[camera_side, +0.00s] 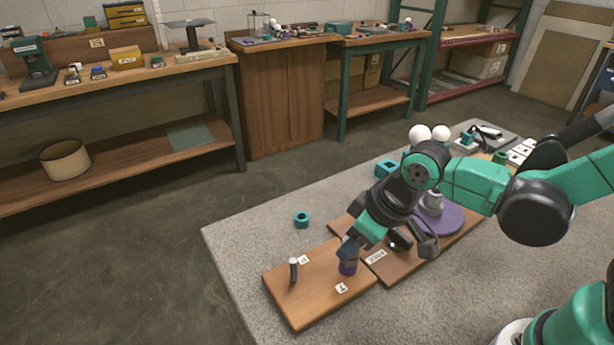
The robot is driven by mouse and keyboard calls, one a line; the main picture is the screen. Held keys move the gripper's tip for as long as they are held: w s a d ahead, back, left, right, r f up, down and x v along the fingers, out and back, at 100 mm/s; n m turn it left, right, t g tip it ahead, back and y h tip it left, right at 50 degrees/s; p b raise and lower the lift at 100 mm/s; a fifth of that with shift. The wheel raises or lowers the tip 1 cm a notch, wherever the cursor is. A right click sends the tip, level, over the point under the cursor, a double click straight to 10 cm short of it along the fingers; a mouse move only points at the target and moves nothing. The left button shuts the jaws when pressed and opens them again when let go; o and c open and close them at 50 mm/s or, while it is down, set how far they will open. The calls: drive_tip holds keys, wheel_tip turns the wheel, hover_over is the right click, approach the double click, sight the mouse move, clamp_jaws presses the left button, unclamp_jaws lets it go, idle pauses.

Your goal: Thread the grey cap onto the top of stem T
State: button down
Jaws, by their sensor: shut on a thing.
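A wooden board (322,281) lies on the grey table with two labelled positions. At its right label (341,288), which seems to read T, a short purple piece (348,268) stands upright. My gripper (349,251) points down directly over it, with the jaws shut at its top. What the jaws hold is mostly hidden by the fingers; it appears to be the grey cap, but its outline is not clear. I cannot tell whether it touches the stem. A slim dark stem with a light grey top (293,270) stands upright at the left label.
A teal nut-like block (302,220) lies behind the board. A second wooden board (395,262) lies to the right, with a purple disc (448,219) near it. More parts crowd the table's back right. The table's left side is mostly clear.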

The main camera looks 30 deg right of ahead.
drive_tip(key=shift+m+h, duration=0.5)
drive_tip(key=shift+m, duration=0.6)
drive_tip(key=shift+m, duration=0.7)
drive_tip(key=m+h, duration=0.2)
drive_tip(key=m, duration=0.2)
drive_tip(key=shift+a, duration=0.1)
drive_tip(key=shift+f+m+h, duration=0.1)
drive_tip(key=shift+m+h, duration=0.2)
drive_tip(key=shift+m, duration=0.5)
drive_tip(key=shift+m+h, duration=0.3)
drive_tip(key=shift+m, duration=0.4)
drive_tip(key=m, duration=0.2)
drive_tip(key=m+g+h, duration=0.1)
drive_tip(key=m, duration=0.1)
drive_tip(key=shift+a+m+g, duration=0.1)
drive_tip(key=shift+m+g, duration=0.2)
drive_tip(key=shift+m+h, duration=0.3)
drive_tip(key=shift+m, duration=0.1)
